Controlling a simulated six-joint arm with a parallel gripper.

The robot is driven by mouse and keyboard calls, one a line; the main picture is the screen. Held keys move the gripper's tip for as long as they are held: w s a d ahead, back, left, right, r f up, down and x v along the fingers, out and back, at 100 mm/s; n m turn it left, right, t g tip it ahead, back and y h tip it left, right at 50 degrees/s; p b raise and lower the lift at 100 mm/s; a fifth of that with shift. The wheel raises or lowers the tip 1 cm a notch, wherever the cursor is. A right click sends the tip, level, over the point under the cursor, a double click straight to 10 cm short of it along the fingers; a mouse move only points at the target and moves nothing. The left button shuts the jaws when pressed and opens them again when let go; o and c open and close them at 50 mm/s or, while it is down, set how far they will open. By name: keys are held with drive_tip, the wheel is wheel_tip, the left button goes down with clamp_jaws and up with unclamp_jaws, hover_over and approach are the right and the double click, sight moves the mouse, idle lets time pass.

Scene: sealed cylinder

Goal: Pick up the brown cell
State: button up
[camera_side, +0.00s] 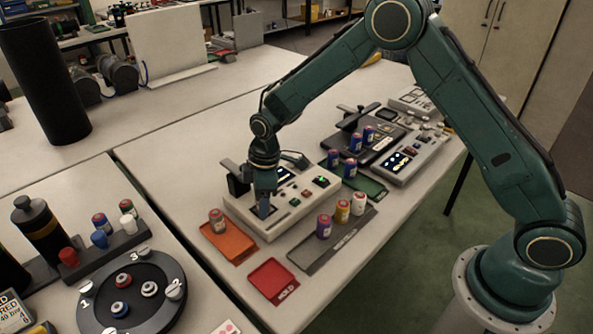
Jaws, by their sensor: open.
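A cell with a dull brownish body and a reddish top (217,221) stands upright on the orange tray (228,243). It is the closest to brown among the cells in view. My gripper (264,208) points down over the left part of the light grey tester (290,204), right of that cell and apart from it. The jaws are open. The fingertips are small and dark here, and I cannot tell whether anything is between them.
A grey tray (318,258) holds purple, yellow and white cells. An empty red tray (273,281) lies in front. Blue cells stand by a green tray (368,187) behind the tester. A round dark carousel (150,310) and a cell rack (115,243) are at left.

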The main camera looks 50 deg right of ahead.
drive_tip(key=shift+f, duration=0.2)
drive_tip(key=shift+c, duration=0.5)
drive_tip(key=c, duration=1.1)
drive_tip(key=shift+r, duration=0.1)
wheel_tip(320, 180, up, 20)
idle(0.4)
